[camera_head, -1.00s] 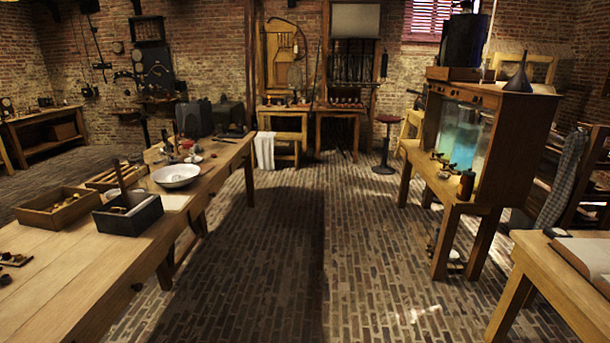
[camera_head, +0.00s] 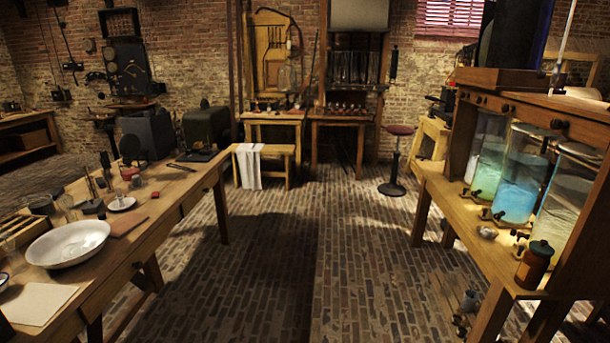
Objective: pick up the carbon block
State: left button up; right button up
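I cannot single out a carbon block in this view. Small dark items stand among glass and metal pieces on the left workbench (camera_head: 185,205), too small to name surely. Two large dark box-shaped pieces of apparatus, one grey (camera_head: 148,130) and one greenish (camera_head: 206,124), stand at its far end. On the right, a wooden cabinet (camera_head: 560,105) holds glass jars, one with green liquid (camera_head: 491,150) and one with blue liquid (camera_head: 517,190). Neither of my grippers is in view.
A white basin (camera_head: 68,243) and a pale sheet (camera_head: 38,302) lie on the left bench. A brown bottle (camera_head: 534,265) stands on the right table's front edge. The brick floor (camera_head: 300,260) between is clear. A red-topped stool (camera_head: 397,160) stands at the back.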

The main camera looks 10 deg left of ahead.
aim_at(104, 155)
jog(key=u, duration=0.4)
jog(key=i, duration=2.25)
jog(key=u, duration=1.3)
jog(key=i, duration=1.35)
jog(key=u, duration=0.55)
